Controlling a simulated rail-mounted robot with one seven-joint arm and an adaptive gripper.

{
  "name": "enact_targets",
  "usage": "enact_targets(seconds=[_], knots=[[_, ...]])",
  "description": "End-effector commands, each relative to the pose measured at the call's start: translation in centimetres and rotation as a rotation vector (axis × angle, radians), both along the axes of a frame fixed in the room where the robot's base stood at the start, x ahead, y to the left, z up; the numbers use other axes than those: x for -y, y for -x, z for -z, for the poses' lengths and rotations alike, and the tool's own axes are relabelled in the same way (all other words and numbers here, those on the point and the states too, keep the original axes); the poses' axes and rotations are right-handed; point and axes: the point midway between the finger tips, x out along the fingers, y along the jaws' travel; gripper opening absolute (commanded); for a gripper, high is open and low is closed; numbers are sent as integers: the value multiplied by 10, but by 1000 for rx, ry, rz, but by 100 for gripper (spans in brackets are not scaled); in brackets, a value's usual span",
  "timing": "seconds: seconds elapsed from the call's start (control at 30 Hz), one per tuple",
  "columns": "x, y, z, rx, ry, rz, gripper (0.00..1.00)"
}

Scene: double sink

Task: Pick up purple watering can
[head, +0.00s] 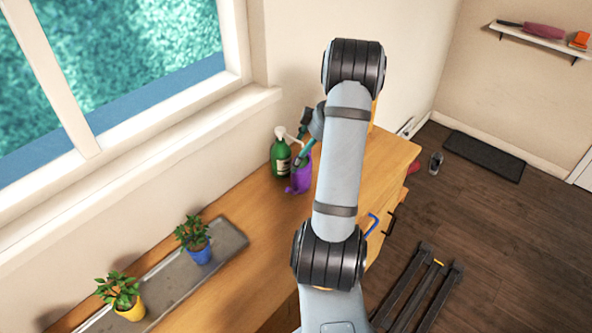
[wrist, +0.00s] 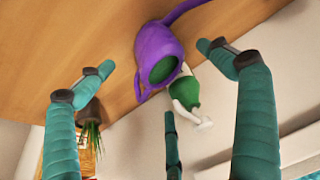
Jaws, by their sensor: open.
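The purple watering can (head: 299,182) stands on the wooden counter beside the green pump bottle, its right side partly hidden by my arm in the head view. In the wrist view the watering can (wrist: 155,48) shows its dark green opening, with a curved purple part reaching up to the right. My gripper (wrist: 157,72) is open, its teal fingers spread around the can in the picture. No finger visibly closes on it. In the head view my gripper (head: 305,150) is just above the can, mostly hidden by my arm.
A green bottle with white pump (head: 280,155) stands close beside the can; the bottle also shows in the wrist view (wrist: 186,88). Two potted plants, one blue (head: 197,245) and one yellow (head: 128,305), stand on a grey tray (head: 233,237). The wall and window are close behind.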

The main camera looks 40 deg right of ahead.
Motion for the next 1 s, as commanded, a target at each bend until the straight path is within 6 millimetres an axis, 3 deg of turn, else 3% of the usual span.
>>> enact_targets(seconds=[0.6,0.83,1.0], knots=[[-4,-23,58,-1,1,1,92],[-4,-23,61,0,1,2,92],[-4,-23,60,0,1,2,83]])
